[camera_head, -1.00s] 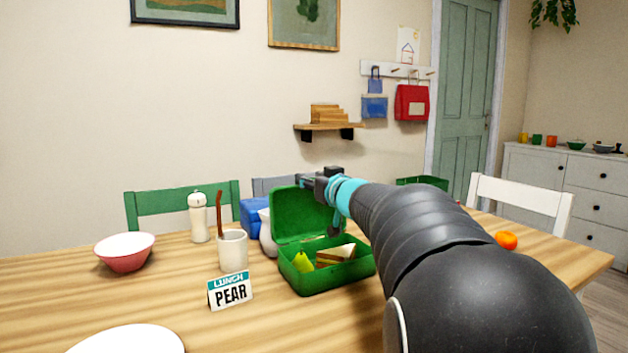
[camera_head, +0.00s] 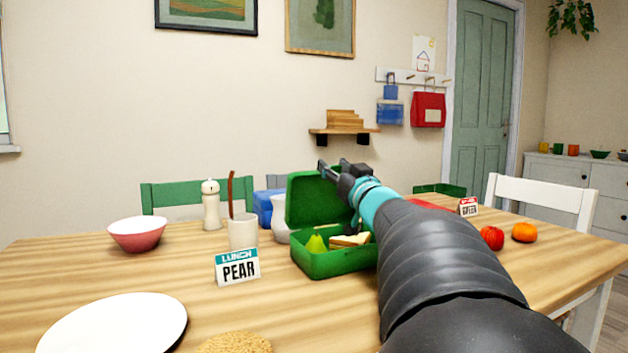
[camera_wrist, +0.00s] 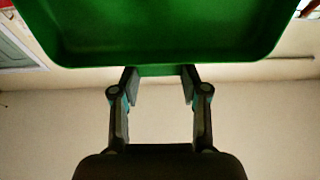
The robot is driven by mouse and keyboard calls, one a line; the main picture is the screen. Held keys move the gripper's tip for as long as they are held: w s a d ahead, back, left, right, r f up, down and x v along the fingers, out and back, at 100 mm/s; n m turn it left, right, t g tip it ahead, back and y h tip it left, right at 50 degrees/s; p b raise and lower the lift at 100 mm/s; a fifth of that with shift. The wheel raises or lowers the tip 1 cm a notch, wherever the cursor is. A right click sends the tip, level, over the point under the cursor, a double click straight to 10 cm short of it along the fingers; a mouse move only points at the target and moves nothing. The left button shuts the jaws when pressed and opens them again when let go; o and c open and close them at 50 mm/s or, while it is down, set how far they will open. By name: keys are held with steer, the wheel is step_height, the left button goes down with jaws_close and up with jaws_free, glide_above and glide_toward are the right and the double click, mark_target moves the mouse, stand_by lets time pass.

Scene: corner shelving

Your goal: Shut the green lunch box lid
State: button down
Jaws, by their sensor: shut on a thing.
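The green lunch box (camera_head: 332,265) stands on the table with its lid (camera_head: 304,206) raised about upright at the back. A green pear (camera_head: 315,243) and a sandwich (camera_head: 348,241) lie inside it. My gripper (camera_head: 328,171) is at the top edge of the lid, towards its right, and my arm hides part of the lid and the box's right end. In the wrist view, the lid (camera_wrist: 160,30) fills the top, and my gripper (camera_wrist: 159,78) has a finger on each side of its edge, shut on it.
A LUNCH PEAR card (camera_head: 238,267), a cup (camera_head: 242,231) and a white jar stand left of the box. A white plate (camera_head: 115,325) lies front left. A tomato (camera_head: 491,238) and an orange (camera_head: 525,232) lie to the right. Bare table lies before the box.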

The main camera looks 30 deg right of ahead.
steer(key=s+f, duration=0.6)
steer(key=s, duration=0.1)
steer(key=shift+a+b, duration=0.3)
steer(key=shift+b, duration=0.1)
steer(key=shift+f, duration=0.1)
steer(key=c, duration=0.6)
jaws_free()
steer(key=shift+w, duration=0.1)
steer(key=shift+o, duration=0.2)
